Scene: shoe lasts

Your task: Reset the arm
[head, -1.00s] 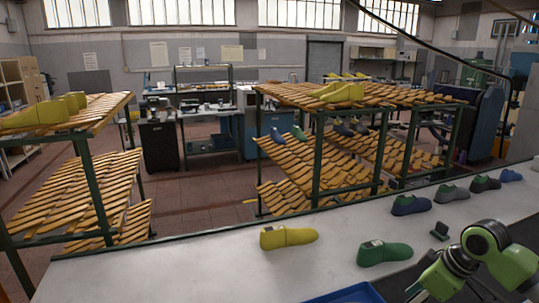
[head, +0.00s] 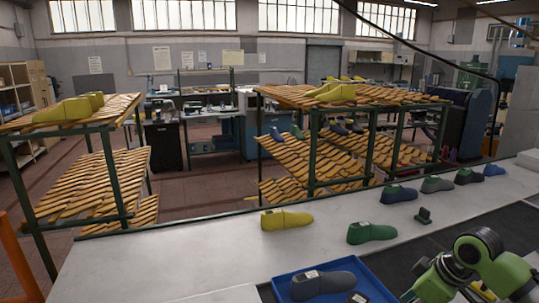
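My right arm (head: 470,262) comes in at the lower right of the head view, with lime-green links and dark joints. It is bent above the near right part of the bench. Its gripper is not visible. My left arm and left gripper are not in view.
A blue tray (head: 376,284) in front holds a dark grey last (head: 322,284). Slatted racks (head: 350,95) stand beyond.

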